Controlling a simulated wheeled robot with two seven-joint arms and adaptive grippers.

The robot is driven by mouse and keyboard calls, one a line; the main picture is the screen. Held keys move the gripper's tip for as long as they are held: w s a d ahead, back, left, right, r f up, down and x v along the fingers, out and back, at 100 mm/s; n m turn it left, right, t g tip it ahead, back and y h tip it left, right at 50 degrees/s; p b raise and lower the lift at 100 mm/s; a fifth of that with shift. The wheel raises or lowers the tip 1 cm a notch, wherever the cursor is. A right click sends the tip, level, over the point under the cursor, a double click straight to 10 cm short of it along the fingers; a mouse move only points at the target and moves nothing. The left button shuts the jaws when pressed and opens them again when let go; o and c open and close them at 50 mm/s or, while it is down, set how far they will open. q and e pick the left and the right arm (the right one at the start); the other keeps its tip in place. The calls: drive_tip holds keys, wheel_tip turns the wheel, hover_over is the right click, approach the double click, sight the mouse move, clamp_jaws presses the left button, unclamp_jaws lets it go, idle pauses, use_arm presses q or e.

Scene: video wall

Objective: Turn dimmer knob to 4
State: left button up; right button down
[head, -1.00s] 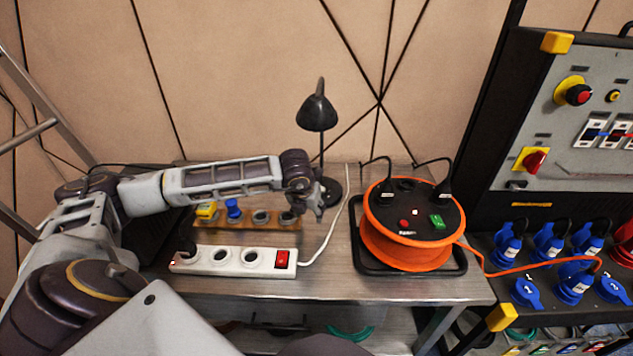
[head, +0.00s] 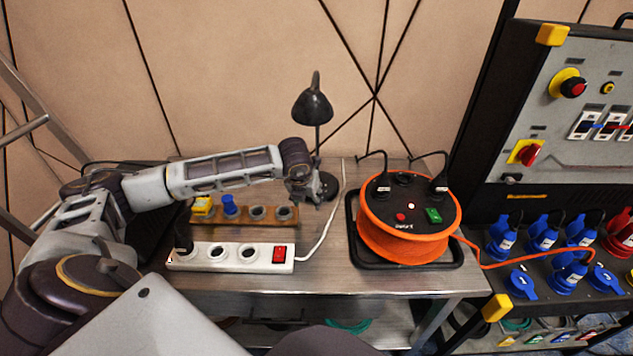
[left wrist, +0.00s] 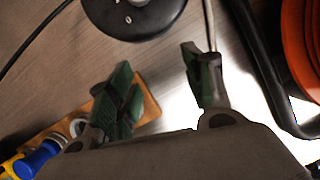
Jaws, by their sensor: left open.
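A black desk lamp (head: 313,108) stands at the back of the metal table. Its round base (left wrist: 135,14) is at the top of the left wrist view, with small light marks on it. I cannot make out which part is the dimmer knob. A red rotary knob on a yellow plate (head: 526,152) and a red-and-black knob on yellow (head: 569,85) are on the grey panel at right. My left gripper (head: 306,196) is open and empty, above the table just in front of the lamp base. Its green-padded fingers (left wrist: 158,70) are spread apart. My right gripper is not in view.
A white power strip (head: 230,257) lies in front of a wooden block (head: 244,215) with blue and yellow plugs. An orange cable reel (head: 405,235) in a black frame stands right of the gripper. A white cord (head: 328,228) runs between.

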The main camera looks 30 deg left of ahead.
use_arm(q)
drive_tip(key=shift+w+a, duration=0.45)
drive_tip(key=shift+w, duration=1.05)
drive_tip(key=shift+w+a, duration=0.45)
drive_tip(key=shift+w, duration=1.05)
drive_tip(key=shift+w+a, duration=0.45)
drive_tip(key=shift+w, duration=1.05)
drive_tip(key=shift+w+a+f, duration=0.1)
drive_tip(key=shift+w+f, duration=0.2)
drive_tip(key=shift+f, duration=0.25)
drive_tip(key=shift+c, duration=0.2)
drive_tip(key=c, duration=1)
